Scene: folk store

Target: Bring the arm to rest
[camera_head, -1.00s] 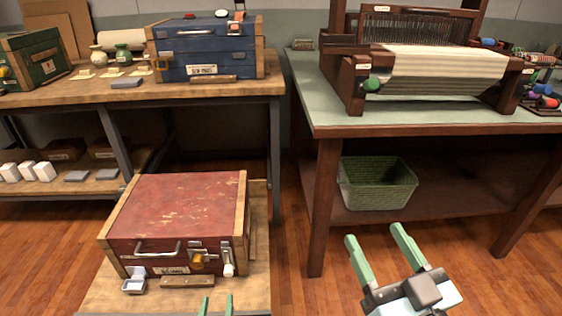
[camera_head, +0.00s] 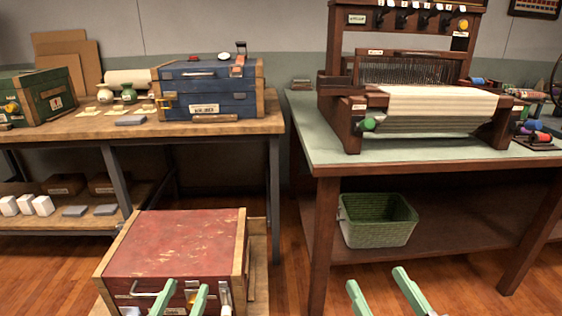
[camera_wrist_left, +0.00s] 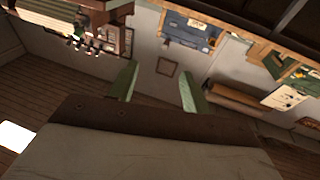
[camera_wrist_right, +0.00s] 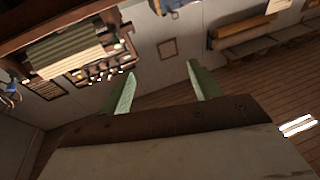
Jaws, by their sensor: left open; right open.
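My left gripper (camera_head: 180,298) shows at the bottom of the head view, its two green fingers apart and empty, in front of the red box's near side. My right gripper (camera_head: 382,290) is at the bottom right of centre, its green fingers spread with nothing between them, over the wooden floor. In the left wrist view the fingers (camera_wrist_left: 158,92) are apart with only the distant room behind them. In the right wrist view the fingers (camera_wrist_right: 160,88) are likewise apart and empty. The rest of both arms is mostly out of the head view.
A red box (camera_head: 180,245) with wooden edges stands on a low bench at lower left. A blue chest (camera_head: 208,90) and a green box (camera_head: 40,95) are on the back table. A loom (camera_head: 415,100) stands on the right table, with a green basket (camera_head: 378,220) on the shelf below.

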